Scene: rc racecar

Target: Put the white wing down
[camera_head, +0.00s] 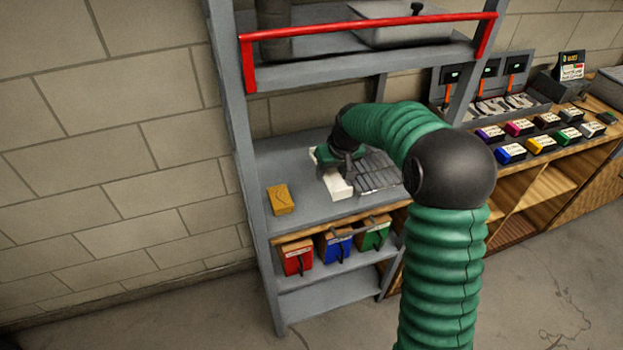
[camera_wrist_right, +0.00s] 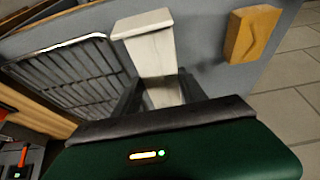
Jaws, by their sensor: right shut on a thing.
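The white wing (camera_head: 336,184) is a pale, block-like piece at the grey shelf (camera_head: 262,163). My right gripper (camera_head: 339,160) reaches in from the right over the shelf and is shut on the wing. In the right wrist view the wing (camera_wrist_right: 152,50) sticks out beyond the dark fingers (camera_wrist_right: 160,92), which cover its near end. I cannot tell whether the wing touches the shelf surface. My left gripper is in neither view.
A yellow-orange block (camera_head: 280,199) lies left of the wing; a dark wire rack (camera_head: 378,172) lies right of it. Red (camera_head: 297,257), blue (camera_head: 336,246) and green (camera_head: 375,234) bins sit below. A red bar (camera_head: 370,27) crosses above. Bare shelf shows behind the yellow block.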

